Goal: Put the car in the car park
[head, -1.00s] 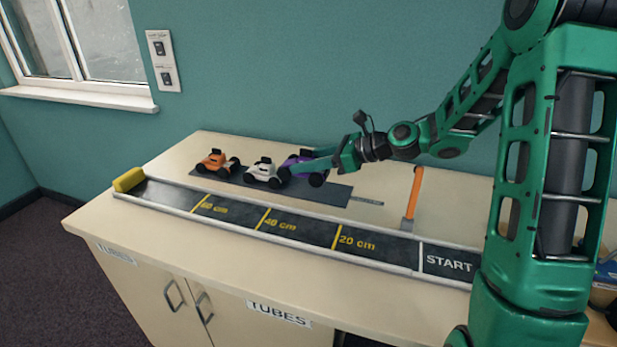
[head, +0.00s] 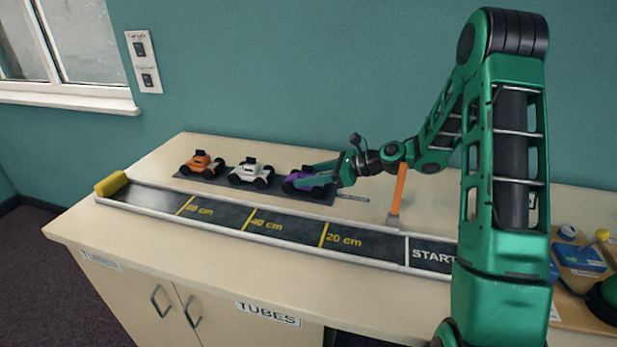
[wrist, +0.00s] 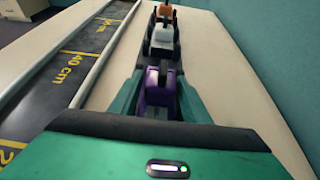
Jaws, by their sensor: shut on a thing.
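The purple car (head: 301,182) is at the right end of the dark car park strip (head: 210,183) at the back of the counter. My gripper (head: 318,178) is shut on it, coming from the right. The wrist view also shows the purple car (wrist: 158,92) between the fingers, with the white car ahead of it. The car looks level and low over the strip; I cannot tell whether its wheels touch. A white car (head: 251,172) and an orange car (head: 202,163) stand on the strip to its left, in a row. My fingers hide part of the purple car.
A railed track (head: 270,222) with distance marks runs along the front of the strip, with a yellow roll (head: 111,184) at its left end. An orange post (head: 397,192) stands near START. Blue items (head: 580,257) lie at the far right.

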